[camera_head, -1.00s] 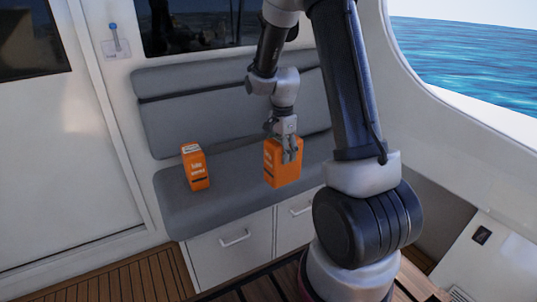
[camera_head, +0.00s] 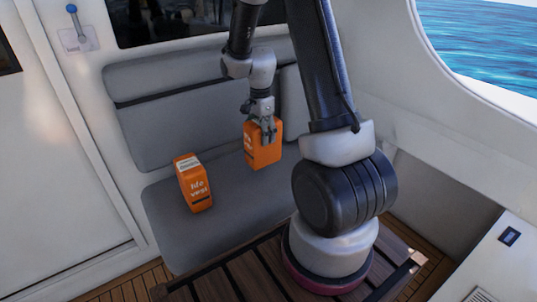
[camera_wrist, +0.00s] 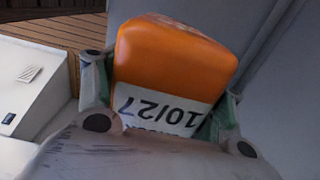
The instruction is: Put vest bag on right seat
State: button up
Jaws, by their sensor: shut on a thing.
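My gripper (camera_head: 267,130) is shut on an orange vest bag (camera_head: 262,156) and holds it upright from above. The bag is over the grey bench seat (camera_head: 205,238), close to the backrest; I cannot tell whether its bottom touches the cushion. In the wrist view the bag (camera_wrist: 172,62) sits between both fingers, its white label reading "10/27" toward the camera. A second orange vest bag (camera_head: 194,184), marked "life vest", stands on the seat to the left, apart from the held one. My arm hides the seat's right part.
The grey backrest (camera_head: 165,125) rises behind the bags. A slatted wooden table (camera_head: 225,277) lies in front of the seat. A white cabinet (camera_head: 490,255) stands at the right. The front left of the cushion is clear.

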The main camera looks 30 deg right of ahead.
aim_at(262, 152)
notch_tip(262, 152, down, 8)
jog(key=shift+s+f, duration=0.1)
jog(key=shift+f, duration=0.1)
jog(key=o, duration=1.6)
jog(key=shift+c, duration=0.2)
notch_tip(262, 152, up, 12)
jog(key=shift+r, duration=0.2)
jog(key=s+a+r+n+t, duration=0.35)
jog(key=s+r+n, duration=0.9)
jog(key=r, duration=0.55)
jog(key=s+a+r+n, duration=0.1)
jog(key=s+n, duration=0.4)
jog(key=s, duration=0.6)
jog(key=shift+a+r+t, duration=0.15)
jog(key=shift+r+t, duration=0.2)
jog(key=shift+r, duration=0.2)
